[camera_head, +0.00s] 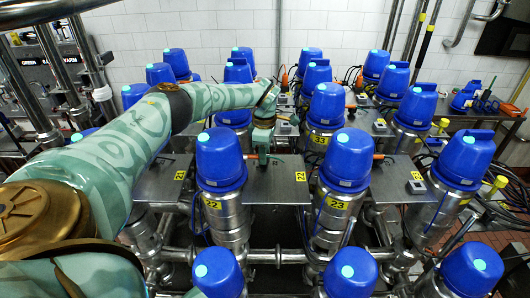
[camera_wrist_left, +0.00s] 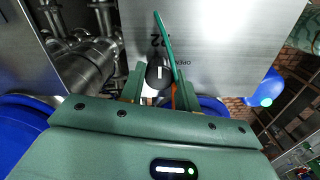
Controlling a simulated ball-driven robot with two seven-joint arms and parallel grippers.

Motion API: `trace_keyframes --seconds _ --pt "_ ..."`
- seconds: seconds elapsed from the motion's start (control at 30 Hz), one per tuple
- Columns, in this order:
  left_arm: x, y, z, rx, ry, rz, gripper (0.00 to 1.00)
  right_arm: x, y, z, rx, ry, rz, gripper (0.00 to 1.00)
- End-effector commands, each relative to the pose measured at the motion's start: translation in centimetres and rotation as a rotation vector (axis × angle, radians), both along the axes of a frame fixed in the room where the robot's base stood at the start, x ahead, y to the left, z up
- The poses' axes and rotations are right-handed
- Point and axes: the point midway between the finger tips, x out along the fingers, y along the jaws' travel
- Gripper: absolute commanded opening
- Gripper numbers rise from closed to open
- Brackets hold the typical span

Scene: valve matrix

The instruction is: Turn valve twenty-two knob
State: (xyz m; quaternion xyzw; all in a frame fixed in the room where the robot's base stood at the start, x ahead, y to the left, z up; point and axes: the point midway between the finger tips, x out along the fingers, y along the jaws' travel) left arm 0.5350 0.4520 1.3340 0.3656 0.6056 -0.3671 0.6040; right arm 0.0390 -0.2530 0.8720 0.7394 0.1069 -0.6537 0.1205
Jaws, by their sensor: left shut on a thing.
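A dark round knob (camera_wrist_left: 158,74) with a white mark sits on a metal plate (camera_wrist_left: 215,35) in the left wrist view. The plate carries an upside-down "22" and the word OPEN near the knob. In the head view the plate (camera_head: 280,185) has a yellow 22 label, beside the blue-capped valve 22 (camera_head: 221,160). My left gripper (camera_head: 262,152) points down over this plate and hides the knob there. In the left wrist view the fingers of my left gripper (camera_wrist_left: 157,84) are shut on the knob, one at each side. My right gripper is not in view.
Blue-capped valve 23 (camera_head: 346,160) stands right of the plate and valve 33 (camera_head: 326,106) behind it. Several more blue caps crowd around. Steel pipes run below. A thin green strip (camera_wrist_left: 165,45) crosses in front of the plate in the wrist view.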

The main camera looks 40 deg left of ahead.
Motion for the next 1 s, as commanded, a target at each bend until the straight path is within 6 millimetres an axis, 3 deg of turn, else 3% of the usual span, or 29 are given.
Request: trace_keyframes --seconds 0.4,0.43,0.5,0.83,1.0 --pt "0.3 0.3 0.5 0.004 -0.012 -0.003 0.09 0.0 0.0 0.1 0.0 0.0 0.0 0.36" --pt "0.3 0.3 0.5 0.004 -0.012 -0.003 0.37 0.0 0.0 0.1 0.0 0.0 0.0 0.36" --pt "0.2 0.3 0.4 0.004 -0.01 -0.003 0.54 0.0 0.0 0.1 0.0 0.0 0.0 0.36" --pt "0.1 0.1 0.5 0.002 -0.006 -0.005 0.54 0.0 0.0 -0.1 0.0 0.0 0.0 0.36" --pt "0.2 0.2 2.9 0.001 -0.009 -0.005 0.54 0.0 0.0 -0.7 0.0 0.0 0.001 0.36"
